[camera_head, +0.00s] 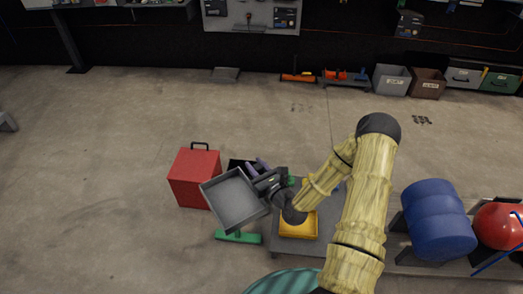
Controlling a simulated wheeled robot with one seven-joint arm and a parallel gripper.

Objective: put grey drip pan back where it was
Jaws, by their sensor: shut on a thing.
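The grey drip pan (236,200) is a shallow square tray with raised rims, held tilted in the air near the middle of the view. My gripper (268,184) is shut on its right rim. The fingertips are small and partly hidden at the rim. My arm comes in from the lower right, over a low grey platform. The pan covers part of the floor and of the things behind and below it.
A red box (194,178) with a black handle stands just left of the pan. A green item (238,237) lies below it. A yellow item (297,225) sits on the grey platform (290,249). A blue drum (437,220) and red tank (499,228) lie right.

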